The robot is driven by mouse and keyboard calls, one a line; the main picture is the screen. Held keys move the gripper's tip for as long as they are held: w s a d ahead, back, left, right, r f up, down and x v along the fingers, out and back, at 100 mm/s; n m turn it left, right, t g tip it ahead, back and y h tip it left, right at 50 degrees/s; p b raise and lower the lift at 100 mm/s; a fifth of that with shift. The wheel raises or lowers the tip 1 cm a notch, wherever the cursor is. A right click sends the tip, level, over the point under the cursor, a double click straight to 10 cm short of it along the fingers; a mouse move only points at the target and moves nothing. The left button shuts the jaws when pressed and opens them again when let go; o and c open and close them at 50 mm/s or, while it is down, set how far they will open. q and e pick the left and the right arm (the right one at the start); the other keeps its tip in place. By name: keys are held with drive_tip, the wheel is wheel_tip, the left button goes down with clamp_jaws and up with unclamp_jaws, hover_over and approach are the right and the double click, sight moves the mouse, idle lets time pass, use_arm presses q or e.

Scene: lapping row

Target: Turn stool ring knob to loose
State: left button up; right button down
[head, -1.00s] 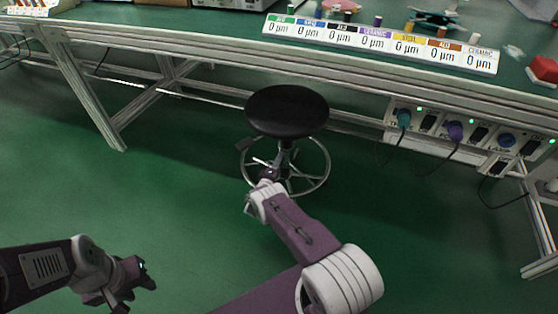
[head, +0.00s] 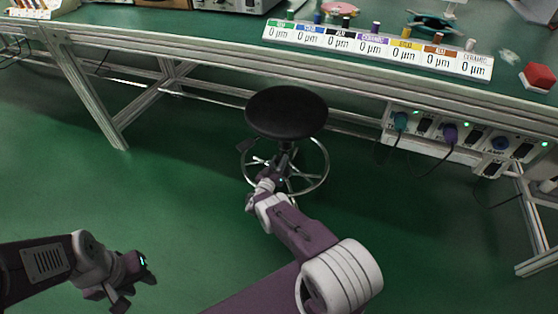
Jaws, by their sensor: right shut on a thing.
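The stool has a round black seat (head: 287,112) and a metal foot ring (head: 326,170) around its column, under the front of the bench. My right gripper (head: 281,176) reaches in from below and is at the column inside the ring, below the seat. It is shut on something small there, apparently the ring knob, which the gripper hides. The knob's setting cannot be read. My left gripper (head: 140,290) is at the lower left, above the floor and away from the stool. It looks open and empty.
The workbench (head: 200,45) runs across the back, with a row of labelled thickness cards (head: 375,48) on it. A socket panel (head: 465,135) with plugs and cables hangs under its right side. Green floor is clear left and right of the stool.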

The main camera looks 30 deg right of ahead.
drive_tip(key=shift+r+m, duration=0.15)
drive_tip(key=shift+m, duration=1.35)
drive_tip(key=c, duration=0.9)
unclamp_jaws()
drive_tip(key=shift+p, duration=0.3)
drive_tip(key=p+v, duration=0.5)
drive_tip(key=v, duration=0.4)
